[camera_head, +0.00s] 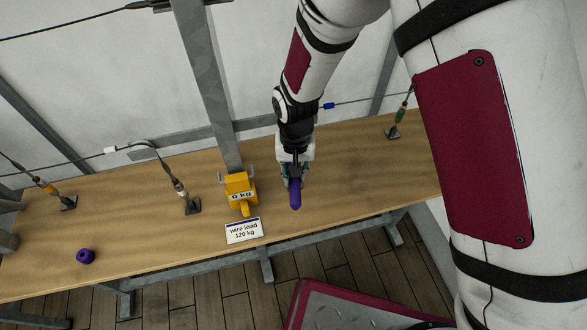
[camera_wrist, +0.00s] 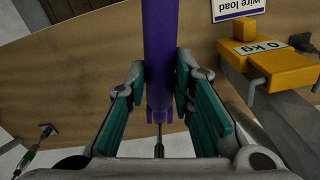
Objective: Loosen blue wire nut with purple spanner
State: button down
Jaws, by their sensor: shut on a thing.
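The purple spanner (camera_head: 295,196) is held in my gripper (camera_head: 293,176) above the wooden bench, right of the yellow gauge. In the wrist view the spanner (camera_wrist: 158,45) stands between the teal finger pads of my gripper (camera_wrist: 160,85), with its forked-looking end toward the palm. A thin dark rod shows just beyond that end. A small blue piece (camera_head: 328,105) shows just right of my wrist in the head view. I cannot tell whether it is the blue wire nut. My arm hides the bench behind the gripper.
A yellow gauge (camera_head: 239,190) reading 0 kg stands behind a "wire load 120 kg" card (camera_head: 244,231). Fittings marked yellow (camera_head: 46,188), white (camera_head: 180,190) and green (camera_head: 401,112) stand on the bench (camera_head: 140,230). A purple knob (camera_head: 86,256) lies at the front left.

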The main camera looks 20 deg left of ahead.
aim_at(296, 199)
jog(key=shift+s+d+p, duration=0.1)
jog(key=shift+s+d, duration=0.25)
jog(key=shift+s, duration=0.75)
jog(key=shift+s+d+p, duration=0.15)
jog(key=shift+s+d, duration=0.2)
jog(key=shift+s, duration=0.8)
jog(key=shift+s+d+p, duration=0.1)
jog(key=shift+s+d, duration=0.25)
jog(key=shift+s, duration=0.75)
jog(key=shift+w, duration=0.1)
